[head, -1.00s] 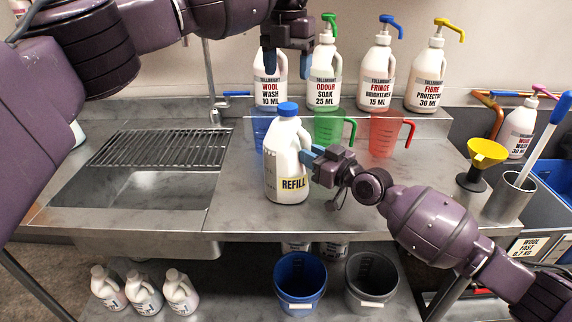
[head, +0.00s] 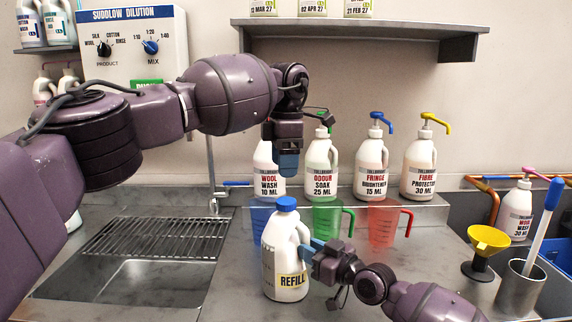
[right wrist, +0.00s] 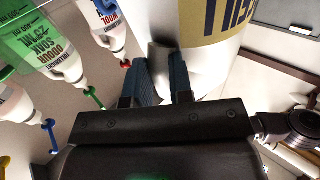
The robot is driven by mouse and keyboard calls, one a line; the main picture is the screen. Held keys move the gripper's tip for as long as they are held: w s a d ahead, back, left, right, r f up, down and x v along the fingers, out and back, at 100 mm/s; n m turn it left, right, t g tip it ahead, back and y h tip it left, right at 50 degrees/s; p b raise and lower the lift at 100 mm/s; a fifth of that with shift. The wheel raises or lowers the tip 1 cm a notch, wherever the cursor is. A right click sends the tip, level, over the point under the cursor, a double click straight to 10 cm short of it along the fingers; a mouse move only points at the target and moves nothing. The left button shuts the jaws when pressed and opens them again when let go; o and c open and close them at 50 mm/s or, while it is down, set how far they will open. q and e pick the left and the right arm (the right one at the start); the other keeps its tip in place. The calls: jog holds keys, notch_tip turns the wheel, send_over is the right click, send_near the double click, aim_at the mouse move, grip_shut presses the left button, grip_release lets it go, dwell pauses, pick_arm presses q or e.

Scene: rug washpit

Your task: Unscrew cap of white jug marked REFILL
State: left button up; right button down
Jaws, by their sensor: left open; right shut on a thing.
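The white jug marked REFILL (head: 283,262) stands upright on the steel counter, with its blue cap (head: 286,204) on top. My right gripper (head: 312,247) is shut on the jug's handle, on the jug's right side. In the right wrist view its blue fingers (right wrist: 163,82) sit either side of the handle, and the jug (right wrist: 217,40) with its label fills the upper middle. My left gripper (head: 288,162) is open and empty, pointing down above the blue cap and apart from it. Its fingers overlap the bottles behind in the head view.
Blue, green (head: 327,217) and red (head: 384,224) measuring jugs stand behind the REFILL jug. Several pump bottles (head: 372,170) stand on the ledge. A yellow funnel (head: 488,240) and a steel pot (head: 521,287) are right; a sink (head: 140,285) is left. A shelf (head: 360,30) hangs above.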

aim_at(286, 200)
pick_arm(q)
jog(key=m, duration=0.7)
jog(key=shift+f, duration=0.1)
jog(key=m, duration=0.5)
jog(key=shift+f+m, duration=0.15)
jog(key=shift+m, duration=0.25)
jog(key=m, duration=0.5)
jog(key=shift+d+f, duration=0.1)
jog(key=m, duration=0.7)
jog(key=shift+d, duration=0.1)
jog(key=shift+f, duration=4)
